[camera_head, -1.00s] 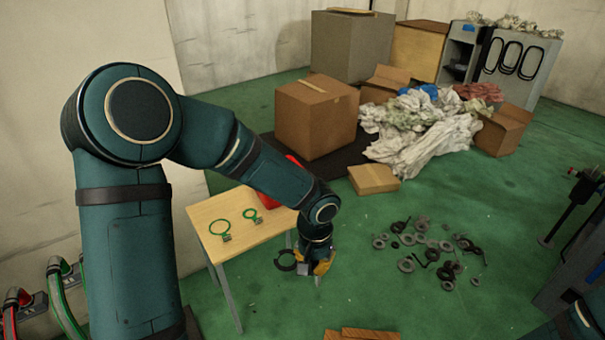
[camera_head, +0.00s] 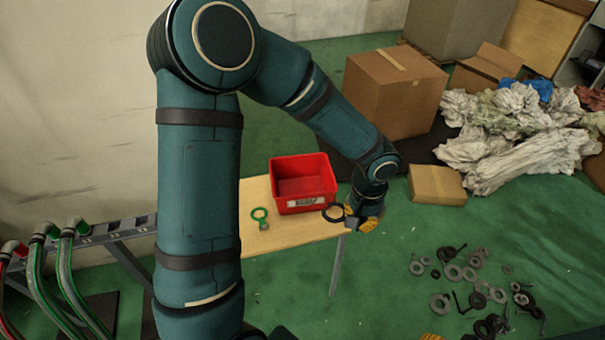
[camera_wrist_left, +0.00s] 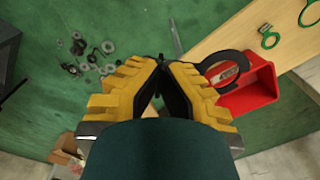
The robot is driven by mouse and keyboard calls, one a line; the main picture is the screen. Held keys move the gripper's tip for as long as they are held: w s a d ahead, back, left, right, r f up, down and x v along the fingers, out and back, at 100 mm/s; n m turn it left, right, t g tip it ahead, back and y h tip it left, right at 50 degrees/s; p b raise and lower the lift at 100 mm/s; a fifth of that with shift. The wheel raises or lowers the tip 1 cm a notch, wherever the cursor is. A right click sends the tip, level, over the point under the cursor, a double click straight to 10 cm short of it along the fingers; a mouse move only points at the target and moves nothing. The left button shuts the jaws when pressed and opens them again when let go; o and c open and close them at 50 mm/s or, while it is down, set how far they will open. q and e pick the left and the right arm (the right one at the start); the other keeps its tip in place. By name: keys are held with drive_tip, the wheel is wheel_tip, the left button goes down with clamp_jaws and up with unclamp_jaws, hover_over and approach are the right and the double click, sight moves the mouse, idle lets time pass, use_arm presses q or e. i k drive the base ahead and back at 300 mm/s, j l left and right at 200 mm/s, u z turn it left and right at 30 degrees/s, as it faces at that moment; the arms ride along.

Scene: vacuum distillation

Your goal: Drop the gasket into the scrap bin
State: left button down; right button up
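The gasket, a black ring (camera_head: 333,213), sticks out to the left of my left gripper (camera_head: 366,226) in the head view. My left gripper (camera_wrist_left: 160,64) has its yellow fingers closed together at the tips in the wrist view, and the gasket (camera_wrist_left: 222,56) shows beside them, partly hidden by a finger. The red scrap bin (camera_head: 301,168) stands open on the small wooden table, with a label on its front. The gripper and gasket are just right of and in front of the bin. The bin (camera_wrist_left: 264,78) also shows behind the gasket in the wrist view.
A green ring (camera_head: 260,214) with a tag lies on the table (camera_head: 290,234) left of the bin. Several loose rings and parts (camera_head: 470,272) lie on the green floor at right. Cardboard boxes (camera_head: 394,92) and a cloth heap (camera_head: 510,140) are behind. Pipes (camera_head: 68,270) stand at left.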

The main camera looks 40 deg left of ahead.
sight(297, 192)
drive_tip(key=i+l+u, duration=0.2)
drive_tip(key=i+u, duration=0.25)
drive_tip(key=i+l+u, duration=0.85)
drive_tip(key=i, duration=0.05)
